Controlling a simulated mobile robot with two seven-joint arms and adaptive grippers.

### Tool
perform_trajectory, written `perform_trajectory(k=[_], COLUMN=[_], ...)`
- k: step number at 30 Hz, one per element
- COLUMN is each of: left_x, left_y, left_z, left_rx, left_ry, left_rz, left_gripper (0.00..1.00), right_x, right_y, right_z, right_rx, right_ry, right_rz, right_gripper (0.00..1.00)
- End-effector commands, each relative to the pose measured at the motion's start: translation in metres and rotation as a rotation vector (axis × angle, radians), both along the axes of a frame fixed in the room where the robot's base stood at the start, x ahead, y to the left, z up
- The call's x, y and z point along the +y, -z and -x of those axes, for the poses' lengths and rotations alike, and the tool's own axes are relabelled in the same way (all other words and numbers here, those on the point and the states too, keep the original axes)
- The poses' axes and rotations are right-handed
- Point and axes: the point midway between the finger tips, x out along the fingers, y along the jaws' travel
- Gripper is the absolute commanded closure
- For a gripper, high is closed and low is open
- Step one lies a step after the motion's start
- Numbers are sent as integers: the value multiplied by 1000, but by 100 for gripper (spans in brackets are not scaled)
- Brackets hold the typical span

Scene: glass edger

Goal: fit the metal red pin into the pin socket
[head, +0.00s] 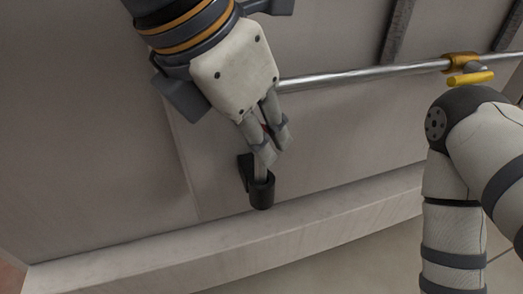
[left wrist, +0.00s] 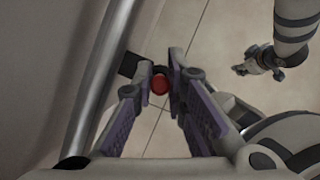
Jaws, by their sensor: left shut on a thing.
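My left gripper (head: 270,155) is shut on the red pin, just above the pin socket. In the left wrist view the red pin (left wrist: 160,85) shows its round red head between the two fingers. In the head view its grey metal shaft (head: 260,172) runs down below the fingertips to the socket's mouth. I cannot tell how deep it sits. The black pin socket (head: 262,194) is a short cup on a bracket on the machine's side. In the left wrist view its bracket (left wrist: 130,64) is mostly hidden behind a finger. My right gripper (left wrist: 257,66) shows small and far off.
A long metal rail (head: 350,77) runs along the grey panel, with a yellow clamp handle (head: 470,78) at the right. A pale ledge (head: 220,235) lies below the socket. The tiled floor beyond it is clear.

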Motion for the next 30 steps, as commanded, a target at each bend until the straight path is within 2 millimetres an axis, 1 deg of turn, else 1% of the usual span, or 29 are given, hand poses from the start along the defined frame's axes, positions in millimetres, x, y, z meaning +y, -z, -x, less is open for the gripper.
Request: perform_trajectory(k=[1, 4, 6, 11, 12, 13, 14, 22, 24, 26, 30], left_x=[1, 1, 1, 1, 1, 1, 1, 1, 2, 6, 18], left_y=[13, 29, 33, 33, 33, 33, 33, 32, 27, 18, -17], left_z=[2, 1, 1, 1, 1, 1, 1, 1, 2, 4, 14], left_rx=[8, 7, 5, 4, 5, 5, 5, 4, 2, 1, -3], left_ry=[2, 1, 1, 0, 0, 0, 0, 0, -1, -3, -3], left_rz=[-5, -5, -3, -3, -4, -4, -4, -3, -2, 0, 0], left_gripper=[100, 100, 100, 100, 79, 72, 68, 68, 68, 68, 68], right_x=[0, 0, 0, 0, 0, 0, 0, 0, 0, 0, 0], right_y=[0, 0, 0, 0, 0, 0, 0, 0, 0, 0, 0], right_z=[0, 0, 0, -1, -1, -1, -1, -1, -1, -1, -1], right_rx=[-1, -1, -1, -2, -2, -2, -2, -2, -2, -2, -2], right_ry=[0, 0, 0, 0, 0, 0, 0, 0, 0, 0, 0], right_rz=[0, 0, 0, 0, 0, 0, 0, 0, 0, 0, 0], right_gripper=[60, 60, 60, 60, 60, 60, 60, 60, 60, 60, 60])
